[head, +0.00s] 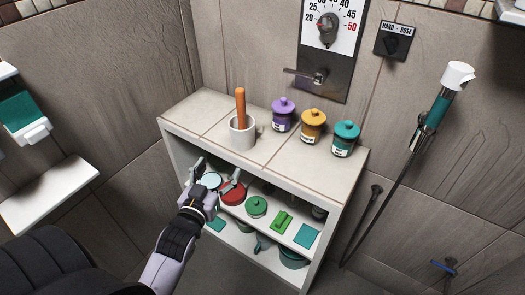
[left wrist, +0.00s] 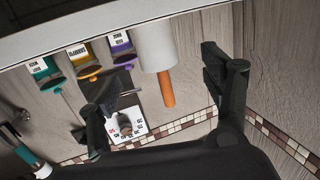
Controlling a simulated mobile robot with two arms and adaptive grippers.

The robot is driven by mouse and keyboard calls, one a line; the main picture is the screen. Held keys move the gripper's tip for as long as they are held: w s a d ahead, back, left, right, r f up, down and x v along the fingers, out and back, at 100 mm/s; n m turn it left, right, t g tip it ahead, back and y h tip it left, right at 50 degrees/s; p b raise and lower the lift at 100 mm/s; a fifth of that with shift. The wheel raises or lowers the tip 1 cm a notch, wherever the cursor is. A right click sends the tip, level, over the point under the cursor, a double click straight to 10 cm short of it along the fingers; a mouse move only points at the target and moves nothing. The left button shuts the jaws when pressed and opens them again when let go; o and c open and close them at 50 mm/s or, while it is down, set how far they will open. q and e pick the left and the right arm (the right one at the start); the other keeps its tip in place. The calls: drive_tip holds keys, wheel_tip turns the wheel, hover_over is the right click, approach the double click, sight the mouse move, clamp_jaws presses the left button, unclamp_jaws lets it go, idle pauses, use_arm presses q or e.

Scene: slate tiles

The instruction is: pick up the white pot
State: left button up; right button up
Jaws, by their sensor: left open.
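The white pot (head: 242,137) stands upright on the tiled top of a shelf unit, with an orange stick (head: 240,103) rising from it. My left gripper (head: 216,176) is open in front of the shelf, lower in the picture than the pot and apart from it. In the left wrist view the picture is upside down. There the white pot (left wrist: 155,46) and its orange stick (left wrist: 166,90) show between my open left fingers (left wrist: 160,84), farther off. My right gripper is not in view.
Purple (head: 283,116), yellow (head: 312,128) and teal (head: 344,140) lidded jars stand right of the pot. The shelf unit (head: 210,107) has a clear top at its left. Its inner shelves hold a red dish (head: 234,193), a green lid (head: 256,206) and other items. A shower hose hangs at right.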

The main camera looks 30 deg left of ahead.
use_arm(q)
drive_tip(key=shift+o, duration=1)
drive_tip(key=shift+t, duration=0.5)
drive_tip(key=r, duration=0.4)
drive_tip(key=shift+d+r, duration=0.25)
drive_tip(key=shift+d, duration=0.1)
drive_tip(key=p, duration=0.2)
approach(241, 124)
drive_tip(key=x, duration=0.5)
drive_tip(key=shift+s+a+r, duration=0.1)
drive_tip(key=shift+a+r, duration=0.05)
drive_tip(key=shift+a, duration=0.25)
drive_tip(key=x, duration=0.5)
drive_tip(key=shift+d+p, duration=0.3)
drive_tip(key=shift+d, duration=0.1)
drive_tip(key=shift+w+a+f, duration=0.15)
drive_tip(key=shift+w+f, duration=0.05)
drive_tip(key=shift+w, duration=0.35)
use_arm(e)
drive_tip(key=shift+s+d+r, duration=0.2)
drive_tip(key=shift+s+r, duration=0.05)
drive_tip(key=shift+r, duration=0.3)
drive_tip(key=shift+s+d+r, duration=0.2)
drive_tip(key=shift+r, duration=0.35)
use_arm(q)
drive_tip(key=shift+s, duration=0.1)
drive_tip(key=c, duration=1.6)
drive_tip(key=shift+r, duration=0.1)
